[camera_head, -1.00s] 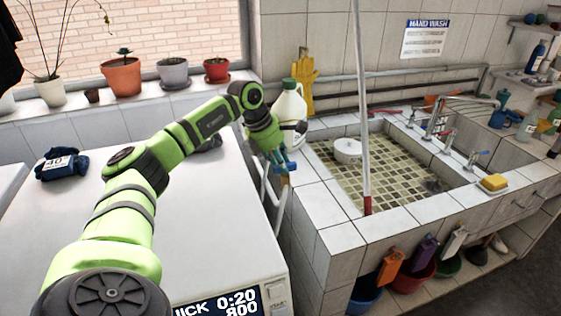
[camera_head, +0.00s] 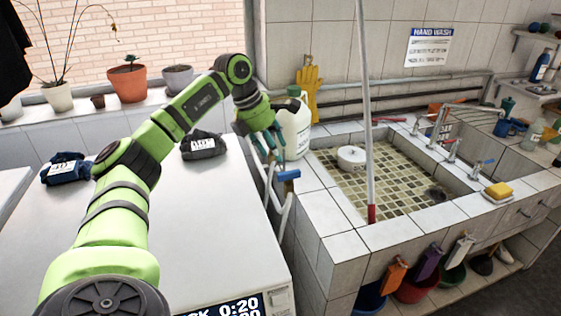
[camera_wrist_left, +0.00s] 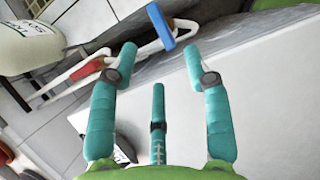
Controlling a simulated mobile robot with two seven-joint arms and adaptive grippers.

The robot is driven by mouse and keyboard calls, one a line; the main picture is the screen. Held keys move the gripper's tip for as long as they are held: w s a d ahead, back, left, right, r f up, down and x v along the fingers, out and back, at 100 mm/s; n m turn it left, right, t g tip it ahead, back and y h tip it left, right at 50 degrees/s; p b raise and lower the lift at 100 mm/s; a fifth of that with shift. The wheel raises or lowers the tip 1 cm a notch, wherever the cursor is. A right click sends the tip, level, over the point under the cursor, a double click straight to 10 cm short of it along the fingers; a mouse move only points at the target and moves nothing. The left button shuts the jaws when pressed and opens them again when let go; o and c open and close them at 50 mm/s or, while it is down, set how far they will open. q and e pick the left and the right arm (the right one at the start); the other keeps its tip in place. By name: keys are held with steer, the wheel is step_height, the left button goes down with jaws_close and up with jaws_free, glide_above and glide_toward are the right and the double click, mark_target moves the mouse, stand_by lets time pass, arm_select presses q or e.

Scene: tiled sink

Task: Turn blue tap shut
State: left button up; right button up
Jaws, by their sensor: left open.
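The blue tap (camera_head: 289,175) has a flat blue handle on white pipework, in the gap between the white appliance and the tiled sink. In the left wrist view the blue handle (camera_wrist_left: 160,26) lies at the top, just beyond the gap between my fingertips. It sits crosswise to the white pipe at a slant. My left gripper (camera_head: 270,150) is open and empty, up and left of the blue handle and apart from it. In the left wrist view its teal fingers (camera_wrist_left: 159,50) are spread. My right gripper is in neither view.
A red handle (camera_wrist_left: 88,69) sits on nearby white pipe. A white jug (camera_head: 293,128) stands close behind my left gripper. The tiled sink (camera_head: 345,247) is to the right, with a white pole in it. The white appliance top (camera_head: 210,215) is mostly clear, with dark bags.

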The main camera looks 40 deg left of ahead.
arm_select(q)
steer(key=v, duration=0.3)
steer(key=shift+s+r, duration=0.1)
steer(key=shift+r, duration=0.2)
steer(key=shift+f, duration=0.1)
